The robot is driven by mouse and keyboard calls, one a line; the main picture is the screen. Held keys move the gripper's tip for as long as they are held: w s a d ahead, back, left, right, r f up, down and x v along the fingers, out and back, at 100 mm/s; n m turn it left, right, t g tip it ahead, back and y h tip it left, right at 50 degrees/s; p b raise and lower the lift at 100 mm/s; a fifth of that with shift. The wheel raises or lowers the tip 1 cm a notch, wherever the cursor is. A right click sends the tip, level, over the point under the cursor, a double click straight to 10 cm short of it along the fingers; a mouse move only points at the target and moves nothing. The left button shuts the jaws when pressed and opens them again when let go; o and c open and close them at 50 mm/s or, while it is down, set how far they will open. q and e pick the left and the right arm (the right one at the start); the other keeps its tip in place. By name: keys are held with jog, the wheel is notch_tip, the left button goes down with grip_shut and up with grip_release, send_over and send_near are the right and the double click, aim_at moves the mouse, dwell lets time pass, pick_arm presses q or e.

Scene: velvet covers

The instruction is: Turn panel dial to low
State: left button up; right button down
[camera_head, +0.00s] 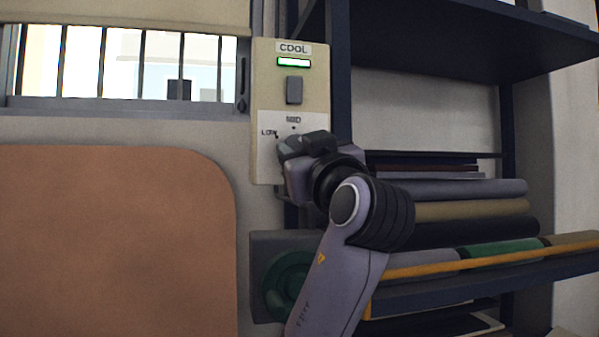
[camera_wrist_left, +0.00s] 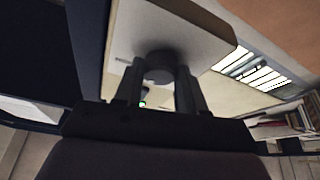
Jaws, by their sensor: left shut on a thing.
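The beige wall panel (camera_head: 262,107) hangs right of the window in the head view. It reads COOL above a lit green strip, with a grey rocker switch (camera_head: 294,90) below. Lower down are MED and LOW marks on a white plate. My left gripper (camera_head: 300,146) is against the lower part of the panel and hides the dial there. In the left wrist view the dark round dial (camera_wrist_left: 159,64) sits between the two fingers of my left gripper (camera_wrist_left: 158,82), which are shut on it. The dial's pointer direction cannot be told. My right gripper is not in view.
A dark shelf (camera_head: 430,40) stands right of the panel, with rolled fabrics (camera_head: 470,208) on its lower levels. A brown rounded board (camera_head: 115,240) fills the lower left. A barred window (camera_head: 130,65) is at upper left. A green round part (camera_head: 287,283) sits below the panel.

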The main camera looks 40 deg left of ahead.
pick_arm(q)
jog(key=n+g, duration=0.1)
jog(key=n, duration=0.2)
jog(key=n+g, duration=0.2)
jog(key=n, duration=0.1)
jog(key=n+g, duration=0.1)
jog(key=n, duration=0.2)
jog(key=shift+w+d+r+n+g, duration=0.2)
jog(key=shift+r+n+g, duration=0.1)
jog(key=shift+n, duration=0.1)
jog(key=n+p, duration=0.1)
jog(key=n, duration=0.1)
jog(key=n+g+p, duration=0.1)
jog(key=n, duration=0.1)
jog(key=shift+r+g, duration=0.15)
jog(key=shift+g, duration=0.15)
jog(key=n+h+p, duration=0.1)
jog(key=n, duration=0.2)
jog(key=n+g+h+p, duration=0.1)
jog(key=n+p, duration=0.1)
jog(key=n, duration=0.1)
jog(key=shift+r, duration=0.15)
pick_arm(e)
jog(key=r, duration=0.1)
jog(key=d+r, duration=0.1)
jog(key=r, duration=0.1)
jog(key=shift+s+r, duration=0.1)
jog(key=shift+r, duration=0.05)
